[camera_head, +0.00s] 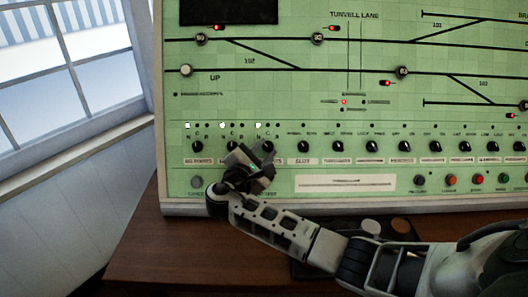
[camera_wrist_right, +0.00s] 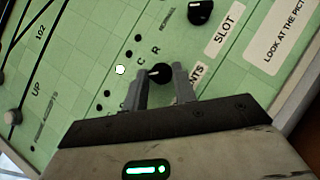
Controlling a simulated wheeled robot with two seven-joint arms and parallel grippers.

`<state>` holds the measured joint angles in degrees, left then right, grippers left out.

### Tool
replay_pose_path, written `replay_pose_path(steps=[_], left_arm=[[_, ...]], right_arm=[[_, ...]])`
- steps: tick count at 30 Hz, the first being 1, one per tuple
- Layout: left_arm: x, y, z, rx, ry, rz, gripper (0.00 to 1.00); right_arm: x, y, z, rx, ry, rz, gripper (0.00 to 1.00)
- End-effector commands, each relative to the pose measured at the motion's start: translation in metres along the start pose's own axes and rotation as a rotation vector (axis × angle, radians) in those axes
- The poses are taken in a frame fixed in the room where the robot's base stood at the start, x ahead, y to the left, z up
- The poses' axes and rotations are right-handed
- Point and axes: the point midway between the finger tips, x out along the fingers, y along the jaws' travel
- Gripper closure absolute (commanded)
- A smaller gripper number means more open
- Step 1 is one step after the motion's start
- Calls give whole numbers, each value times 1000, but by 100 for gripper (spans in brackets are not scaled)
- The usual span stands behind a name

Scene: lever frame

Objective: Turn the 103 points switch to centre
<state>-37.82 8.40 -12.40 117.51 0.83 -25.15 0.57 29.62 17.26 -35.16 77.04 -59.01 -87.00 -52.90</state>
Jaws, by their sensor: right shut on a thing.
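A green signal panel (camera_head: 340,115) fills much of the head view, with a row of black rotary switches along its lower part. My right gripper (camera_head: 260,162) is at the third switch from the left (camera_head: 267,146). In the right wrist view, the two fingers of the right gripper (camera_wrist_right: 161,76) are shut around this black knob (camera_wrist_right: 159,71). Its white mark points left, towards a lit white lamp (camera_wrist_right: 120,70); the two lamps beside it are dark. Letters C and R show by the knob. The gripper hides most of its label, leaving "NTS". My left gripper is out of view.
A neighbouring switch (camera_wrist_right: 200,12) sits beside the held one, above a "SLOT" label (camera_wrist_right: 222,36). Two more switches stand to the left (camera_head: 197,147). Coloured push buttons (camera_head: 451,179) line the lower right. A wooden desk (camera_head: 180,250) lies below the panel.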

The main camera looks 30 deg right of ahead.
Motion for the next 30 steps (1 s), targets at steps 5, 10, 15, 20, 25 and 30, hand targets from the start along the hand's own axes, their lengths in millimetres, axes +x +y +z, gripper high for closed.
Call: replay_pose_path(steps=[5,10,15,20,25,30], left_arm=[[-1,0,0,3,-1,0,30],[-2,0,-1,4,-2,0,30],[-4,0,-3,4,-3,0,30],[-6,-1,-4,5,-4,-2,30],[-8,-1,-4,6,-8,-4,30],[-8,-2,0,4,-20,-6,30]], right_arm=[[-1,2,-1,82,2,-64,96],[-1,4,0,192,2,-148,96],[0,6,1,309,1,-237,96],[0,8,2,408,2,-311,96],[0,9,2,492,1,-375,96],[1,9,2,549,0,-418,96]])
